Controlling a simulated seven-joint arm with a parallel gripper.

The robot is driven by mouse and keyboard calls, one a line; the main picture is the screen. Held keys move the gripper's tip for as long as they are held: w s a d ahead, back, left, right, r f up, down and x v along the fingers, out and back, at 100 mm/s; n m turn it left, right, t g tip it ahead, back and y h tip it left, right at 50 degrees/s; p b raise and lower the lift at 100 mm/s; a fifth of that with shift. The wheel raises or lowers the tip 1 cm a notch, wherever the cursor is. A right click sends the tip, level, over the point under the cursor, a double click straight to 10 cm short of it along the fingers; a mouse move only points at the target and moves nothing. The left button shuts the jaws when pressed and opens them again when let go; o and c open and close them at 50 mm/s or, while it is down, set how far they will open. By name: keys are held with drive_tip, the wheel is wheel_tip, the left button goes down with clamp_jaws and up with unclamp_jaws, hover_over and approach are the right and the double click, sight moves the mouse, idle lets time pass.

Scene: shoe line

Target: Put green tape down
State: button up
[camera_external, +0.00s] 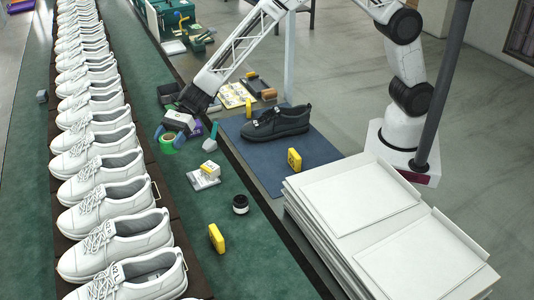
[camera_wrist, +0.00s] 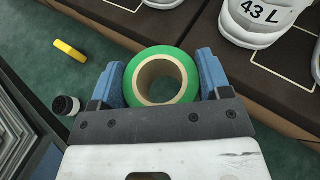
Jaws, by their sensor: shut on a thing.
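The green tape (camera_wrist: 160,57) is a roll with a tan core, and in the wrist view it sits between the two blue fingers of my gripper (camera_wrist: 160,80). The fingers press on it from both sides. In the external view the green tape (camera_external: 168,143) shows at the end of my gripper (camera_external: 174,134), low over the green work surface (camera_external: 207,216) beside the line of white shoes. I cannot tell whether the tape touches the surface.
White shoes (camera_external: 112,180) stand in a row on the left. A jar (camera_external: 240,205), a yellow block (camera_external: 216,238), a stack of white cards (camera_external: 204,177) and a teal-handled tool (camera_external: 211,138) lie nearby. A dark shoe (camera_external: 275,122) rests on a blue mat (camera_external: 262,160). Stacked white boxes (camera_external: 360,190) stand right.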

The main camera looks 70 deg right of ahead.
drive_tip(key=w+d+m+t, duration=0.2)
drive_tip(key=w+d+t, duration=0.1)
drive_tip(key=w+d, duration=0.8)
drive_tip(key=shift+s+d+f, duration=0.35)
drive_tip(key=shift+f, duration=0.5)
drive_tip(key=shift+s+d+f, duration=0.3)
drive_tip(key=shift+f, duration=0.5)
drive_tip(key=shift+s+d+f, duration=0.35)
drive_tip(key=shift+f, duration=0.5)
drive_tip(key=shift+f+h, duration=0.1)
drive_tip(key=shift+h, duration=0.2)
drive_tip(key=shift+f, duration=3)
drive_tip(key=shift+f, duration=1.9)
drive_tip(key=shift+f, duration=0.15)
